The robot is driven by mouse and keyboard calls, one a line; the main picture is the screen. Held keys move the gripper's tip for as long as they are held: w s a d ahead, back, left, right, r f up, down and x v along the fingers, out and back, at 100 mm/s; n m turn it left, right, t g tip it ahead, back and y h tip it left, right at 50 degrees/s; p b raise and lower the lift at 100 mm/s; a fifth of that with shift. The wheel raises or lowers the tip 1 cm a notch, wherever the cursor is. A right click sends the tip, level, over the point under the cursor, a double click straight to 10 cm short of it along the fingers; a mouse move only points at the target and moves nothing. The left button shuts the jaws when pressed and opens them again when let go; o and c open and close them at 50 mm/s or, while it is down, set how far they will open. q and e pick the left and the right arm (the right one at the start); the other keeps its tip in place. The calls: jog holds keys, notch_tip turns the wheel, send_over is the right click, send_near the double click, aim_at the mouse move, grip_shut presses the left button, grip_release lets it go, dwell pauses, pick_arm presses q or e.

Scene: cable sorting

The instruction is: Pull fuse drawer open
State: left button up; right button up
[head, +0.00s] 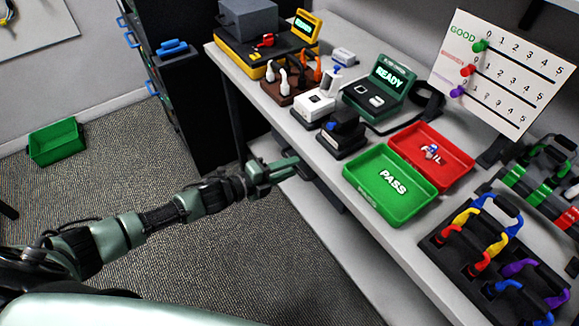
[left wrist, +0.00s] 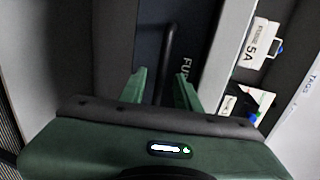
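My left gripper (head: 283,168) is at the front of the workbench, just below the tabletop edge. In the left wrist view its two green fingers (left wrist: 161,88) are apart, with a dark bar handle (left wrist: 170,50) between them, nearer the right finger. I cannot tell whether either finger touches it. The handle is on the dark fuse drawer front (left wrist: 190,45), where the letters "FU" show. Beyond the front's pale edge, a white box marked 5A (left wrist: 258,45) and another small item (left wrist: 246,101) show inside, so the drawer stands at least partly open. My right gripper is out of view.
On the workbench are a green PASS tray (head: 380,205), a red FAIL tray (head: 455,175), a READY tester (head: 385,85) and a cable rack (head: 440,250). A pale surface marked TAGS (left wrist: 300,110) is right of the drawer. A green bin (head: 55,143) is on the floor.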

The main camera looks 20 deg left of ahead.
pick_arm(q)
jog(key=shift+w+d, duration=0.1)
jog(key=shift+w, duration=0.05)
grip_shut()
jog(key=shift+f, duration=0.1)
dwell(1.4)
